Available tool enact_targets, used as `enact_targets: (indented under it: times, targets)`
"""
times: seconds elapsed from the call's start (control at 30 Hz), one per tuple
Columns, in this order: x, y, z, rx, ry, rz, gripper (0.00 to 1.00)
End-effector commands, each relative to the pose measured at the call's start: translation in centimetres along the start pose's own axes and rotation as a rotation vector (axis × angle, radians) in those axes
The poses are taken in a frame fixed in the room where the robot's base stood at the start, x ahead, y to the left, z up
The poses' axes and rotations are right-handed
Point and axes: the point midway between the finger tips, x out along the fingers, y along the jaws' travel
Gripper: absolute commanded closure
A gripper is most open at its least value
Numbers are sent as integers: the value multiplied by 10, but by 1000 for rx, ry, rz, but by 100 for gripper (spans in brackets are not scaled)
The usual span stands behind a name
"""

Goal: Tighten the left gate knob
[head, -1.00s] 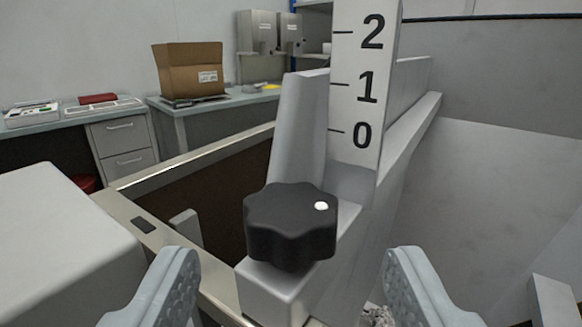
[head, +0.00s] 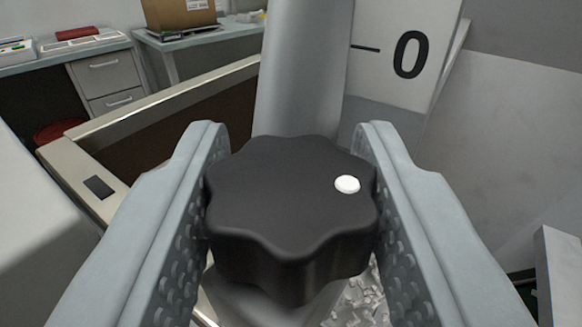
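The black lobed gate knob (head: 275,205) is in the middle of the head view, with a white dot (head: 347,184) on the right of its top. My gripper (head: 291,140) has one grey finger on each side of the knob. Both textured pads lie against its rim, and the fingertips reach past its far side. The knob sits in front of a grey post (head: 300,70). Its mount below is mostly hidden by the knob and the fingers.
A white scale plate (head: 400,85) marked 0 stands behind the knob to the right. A metal-rimmed frame (head: 165,100) runs behind at left. Small pale pieces (head: 362,300) lie below right. A desk (head: 105,80) and a cardboard box (head: 178,14) are in the background.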

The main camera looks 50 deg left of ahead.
Motion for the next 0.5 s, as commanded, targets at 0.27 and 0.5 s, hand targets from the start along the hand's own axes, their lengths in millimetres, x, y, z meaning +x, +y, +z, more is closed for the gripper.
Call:
enact_targets:
  times: [0.27,0.5]
  targets:
    - [1,-1,-1,-3,2,67,86]
    - [1,-1,-1,-2,3,222,85]
